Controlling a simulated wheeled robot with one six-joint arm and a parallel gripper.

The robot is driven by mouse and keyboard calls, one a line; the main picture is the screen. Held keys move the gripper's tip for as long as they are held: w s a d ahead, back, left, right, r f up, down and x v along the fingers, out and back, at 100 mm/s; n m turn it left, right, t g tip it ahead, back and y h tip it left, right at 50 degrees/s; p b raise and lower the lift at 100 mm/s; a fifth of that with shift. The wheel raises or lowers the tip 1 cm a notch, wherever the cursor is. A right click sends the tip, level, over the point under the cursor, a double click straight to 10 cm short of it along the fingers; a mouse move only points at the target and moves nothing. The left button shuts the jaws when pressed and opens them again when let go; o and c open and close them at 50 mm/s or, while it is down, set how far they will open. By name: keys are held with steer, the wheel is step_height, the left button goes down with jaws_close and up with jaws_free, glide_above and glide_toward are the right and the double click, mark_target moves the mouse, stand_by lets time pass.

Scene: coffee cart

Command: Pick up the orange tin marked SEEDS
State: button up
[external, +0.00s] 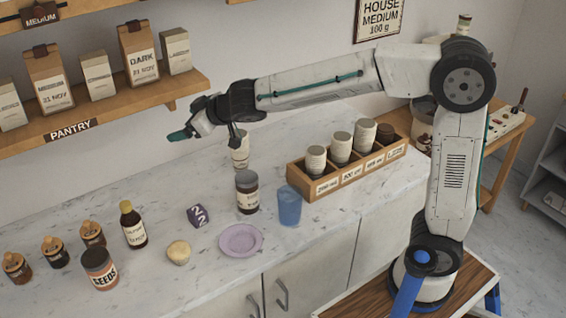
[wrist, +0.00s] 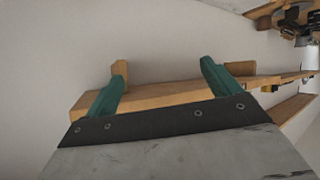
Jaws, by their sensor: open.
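The tin marked SEEDS (external: 100,270) stands upright at the front left of the marble counter in the external view. It has an orange-brown body, a dark lid and a pale label band. My gripper (external: 180,135) is raised over the back of the counter, near the pantry shelf, well above and to the right of the tin. In the wrist view my gripper (wrist: 158,85) shows two teal fingers spread apart with nothing between them. The tin is not visible in the wrist view.
Several small jars (external: 55,252) stand behind the tin, with a sauce bottle (external: 133,226) and a bun (external: 179,252) to its right. A purple plate (external: 241,240), blue cup (external: 289,207) and wooden rack (external: 345,178) stand further right. The pantry shelf (external: 100,115) overhangs the back.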

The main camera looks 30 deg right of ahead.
mark_target(97, 263)
steer(key=s+a+f+n+g+y, duration=0.2)
steer(key=s+a, duration=0.2)
steer(key=a, duration=0.5)
steer(key=s+a+f+n+g+y, duration=0.2)
steer(key=s+a, duration=0.1)
steer(key=a, duration=0.5)
steer(key=s+a+f+n+g+y, duration=0.2)
steer(key=s+a+y, duration=0.15)
steer(key=a, duration=0.55)
step_height(97, 263, down, 14)
steer(key=shift+h, duration=0.45)
steer(key=x, duration=0.5)
steer(key=s+x, duration=0.1)
steer(key=x, duration=0.2)
steer(key=shift+f, duration=0.25)
steer(key=c, duration=1.2)
